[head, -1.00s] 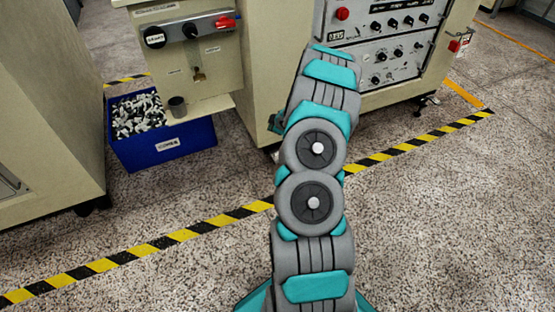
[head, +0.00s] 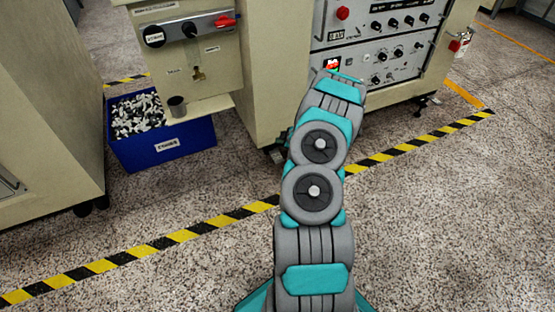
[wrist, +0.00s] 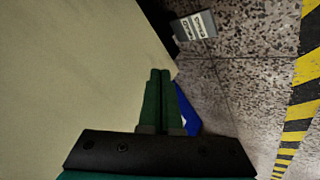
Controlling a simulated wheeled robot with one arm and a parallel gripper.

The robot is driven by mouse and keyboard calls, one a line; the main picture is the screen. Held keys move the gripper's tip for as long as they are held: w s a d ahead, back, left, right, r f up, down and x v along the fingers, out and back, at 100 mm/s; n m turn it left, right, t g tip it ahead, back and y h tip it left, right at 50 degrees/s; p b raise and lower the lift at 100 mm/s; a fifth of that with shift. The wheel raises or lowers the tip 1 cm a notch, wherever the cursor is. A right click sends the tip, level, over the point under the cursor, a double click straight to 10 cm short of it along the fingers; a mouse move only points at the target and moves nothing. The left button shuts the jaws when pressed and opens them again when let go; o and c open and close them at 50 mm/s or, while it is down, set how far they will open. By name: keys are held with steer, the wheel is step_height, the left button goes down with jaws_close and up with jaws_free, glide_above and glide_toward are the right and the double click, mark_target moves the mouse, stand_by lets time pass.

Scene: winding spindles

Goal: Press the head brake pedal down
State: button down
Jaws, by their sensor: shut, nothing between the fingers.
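A small grey plate with a pale lettered label (wrist: 195,26), which looks like the head brake pedal, shows low by the floor at the top of the wrist view. Its lettering is too small to read surely. My gripper (wrist: 160,74) is shut and empty, its two dark green fingers together. The fingertips are apart from the plate, below and left of it in the picture, in front of the beige cabinet side. In the head view my arm hides the gripper, and I cannot make out the pedal there.
The beige cabinet (wrist: 80,70) fills the left of the wrist view. A blue bin (head: 165,150) of small parts stands left of my arm. Yellow-black tape (head: 165,240) crosses the speckled floor, which is clear at right. Control panels (head: 375,60) are behind my arm.

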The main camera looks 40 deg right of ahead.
steer(key=b, duration=0.3)
glide_above(278, 158)
steer(key=s, duration=0.1)
step_height(278, 158, down, 6)
steer(key=shift+s+f, duration=0.1)
steer(key=shift+f, duration=0.95)
steer(key=shift+f, duration=0.15)
stand_by(0.8)
steer(key=shift+f, duration=0.25)
steer(key=shift+f, duration=1.15)
stand_by(1.3)
stand_by(0.3)
steer(key=shift+r+p, duration=0.85)
steer(key=shift+r, duration=0.75)
steer(key=shift+r+p, duration=1.1)
steer(key=shift+r, duration=1.4)
